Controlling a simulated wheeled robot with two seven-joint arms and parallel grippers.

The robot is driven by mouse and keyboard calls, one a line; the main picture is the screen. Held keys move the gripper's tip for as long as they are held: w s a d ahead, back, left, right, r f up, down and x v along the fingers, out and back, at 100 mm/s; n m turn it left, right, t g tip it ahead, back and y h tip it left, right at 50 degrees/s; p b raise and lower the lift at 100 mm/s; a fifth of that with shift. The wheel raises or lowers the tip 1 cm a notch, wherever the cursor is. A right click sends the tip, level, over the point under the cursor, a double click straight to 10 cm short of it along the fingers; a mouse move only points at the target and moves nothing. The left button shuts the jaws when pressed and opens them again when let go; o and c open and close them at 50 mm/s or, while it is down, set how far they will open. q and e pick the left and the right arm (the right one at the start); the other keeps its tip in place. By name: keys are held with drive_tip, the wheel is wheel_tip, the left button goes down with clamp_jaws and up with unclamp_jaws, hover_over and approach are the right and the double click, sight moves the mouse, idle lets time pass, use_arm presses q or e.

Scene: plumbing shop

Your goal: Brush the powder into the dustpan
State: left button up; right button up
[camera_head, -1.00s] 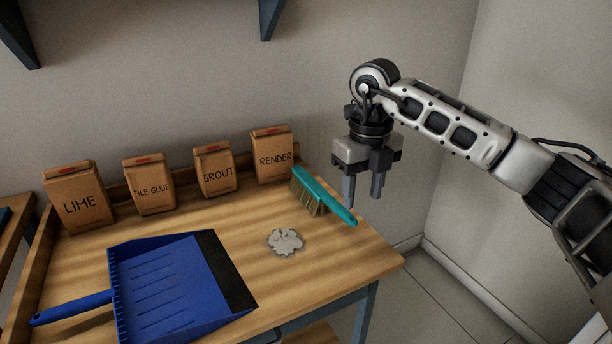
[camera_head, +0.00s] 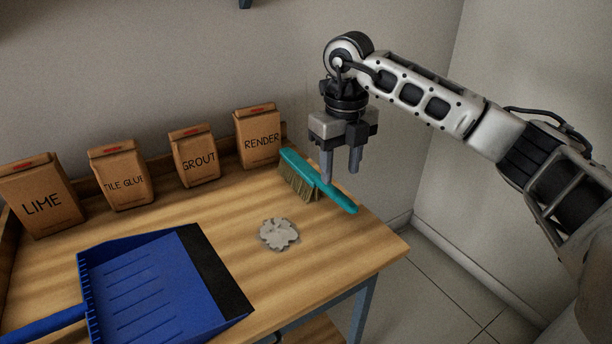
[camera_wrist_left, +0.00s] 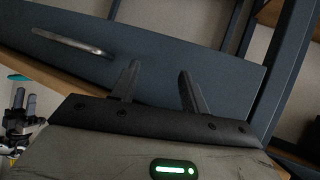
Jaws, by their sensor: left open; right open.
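A teal brush (camera_head: 314,179) with tan bristles lies on the table at the back right, its handle toward the right edge. A patch of grey powder (camera_head: 279,234) lies on the wood in front of it. A blue dustpan (camera_head: 150,290) lies left of the powder, its dark lip facing the powder and its handle to the left. My right gripper (camera_head: 341,179) is open, fingers down, above the brush handle; one finger overlaps the brush in the picture, and I cannot tell if they touch. My left gripper (camera_wrist_left: 157,82) shows only in the left wrist view, open and empty, before a dark panel.
Paper bags marked LIME (camera_head: 42,196), TILE GLUE (camera_head: 122,176), GROUT (camera_head: 194,157) and RENDER (camera_head: 258,139) stand along the table's back. The wooden table (camera_head: 340,255) has a clear front right part. The dark panel (camera_wrist_left: 215,75) has a metal handle (camera_wrist_left: 70,42).

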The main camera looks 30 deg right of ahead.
sight(339, 193)
wheel_tip(339, 193, down, 5)
drive_tip(key=b, duration=0.2)
drive_tip(key=shift+f+b, duration=0.1)
drive_tip(key=shift+b, duration=0.25)
use_arm(q)
drive_tip(key=shift+d+f+t+b, duration=0.1)
drive_tip(key=shift+f+t+b, duration=0.2)
drive_tip(key=shift+f, duration=0.5)
use_arm(e)
drive_tip(key=shift+f, duration=0.65)
use_arm(q)
drive_tip(key=shift+s, duration=0.1)
use_arm(e)
drive_tip(key=shift+c, duration=0.3)
clamp_jaws()
drive_tip(key=shift+r, duration=0.3)
use_arm(q)
drive_tip(key=r+p, duration=0.1)
drive_tip(key=p, duration=0.2)
drive_tip(key=r+p, duration=0.1)
drive_tip(key=p, duration=0.2)
drive_tip(key=r+g+p, duration=0.1)
drive_tip(key=p, duration=0.2)
drive_tip(key=shift+a+r+y+p, duration=0.3)
drive_tip(key=shift+a+p, duration=0.05)
drive_tip(key=shift+a, duration=0.05)
use_arm(e)
wheel_tip(339, 193, up, 12)
drive_tip(key=shift+f, duration=0.25)
